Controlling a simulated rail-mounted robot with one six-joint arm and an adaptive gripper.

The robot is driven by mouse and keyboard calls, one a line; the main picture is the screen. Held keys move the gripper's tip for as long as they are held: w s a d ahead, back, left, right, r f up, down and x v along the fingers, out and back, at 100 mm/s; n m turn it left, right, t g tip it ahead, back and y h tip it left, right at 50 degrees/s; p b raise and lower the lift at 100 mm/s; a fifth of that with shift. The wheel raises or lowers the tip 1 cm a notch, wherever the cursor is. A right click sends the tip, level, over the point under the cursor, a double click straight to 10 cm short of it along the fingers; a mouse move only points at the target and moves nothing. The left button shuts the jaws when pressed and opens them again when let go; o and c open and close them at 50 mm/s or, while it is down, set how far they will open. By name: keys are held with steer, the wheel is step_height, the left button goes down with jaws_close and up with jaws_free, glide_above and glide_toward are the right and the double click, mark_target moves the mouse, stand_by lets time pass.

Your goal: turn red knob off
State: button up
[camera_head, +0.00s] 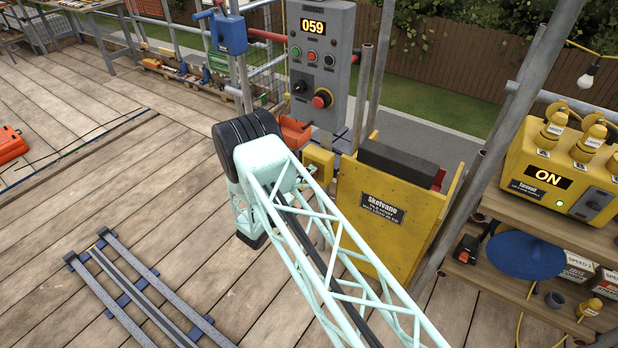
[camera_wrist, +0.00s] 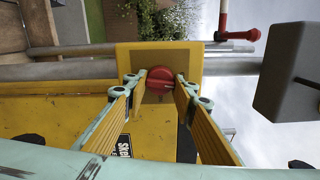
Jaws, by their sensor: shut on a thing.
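The red knob (camera_wrist: 159,84) sits on the face of a yellow box (camera_wrist: 190,57) in the wrist view. My gripper (camera_wrist: 159,76) has one finger on each side of the knob, with its tips against the knob's sides, so it is shut on it. The knob has a ridge across its middle; I cannot read any mark for its setting. In the head view a small yellow box (camera_head: 318,161) stands beside the yellow Skotvane bin, and my arm covers much of that area. My gripper and the knob do not show there.
The yellow Skotvane bin (camera_head: 362,230) is close to my arm. A grey control panel (camera_head: 338,78) showing 059 rises behind it, with another red knob. At right, a yellow unit (camera_head: 526,168) reading ON stands on a wooden shelf. Metal rails (camera_head: 125,285) lie on the deck at left.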

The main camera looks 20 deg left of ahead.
steer(key=shift+n, duration=0.8)
steer(key=o, duration=0.9)
steer(key=shift+s, duration=0.1)
steer(key=shift+v, duration=5.9)
